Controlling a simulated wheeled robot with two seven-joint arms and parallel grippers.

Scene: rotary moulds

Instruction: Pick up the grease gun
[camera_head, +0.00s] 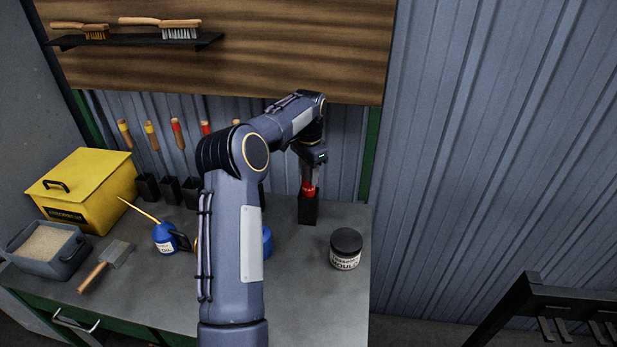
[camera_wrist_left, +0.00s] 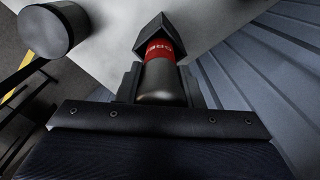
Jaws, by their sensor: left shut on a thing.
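The grease gun (camera_head: 308,188) has a red band with white lettering and stands upright in a black square holder (camera_head: 308,210) at the back right of the bench. My left gripper (camera_head: 309,170) comes down from above and is shut on its upper part. In the left wrist view the grease gun (camera_wrist_left: 160,75) shows between the jaws, its grey body nearest and its far end inside the black holder (camera_wrist_left: 152,33). The holder hides its lower part. My right gripper is in neither view.
A dark-lidded jar (camera_head: 346,250) stands just right and in front of the holder. My left arm hides part of the bench (camera_head: 310,290). Several handled tools stand in holders behind.

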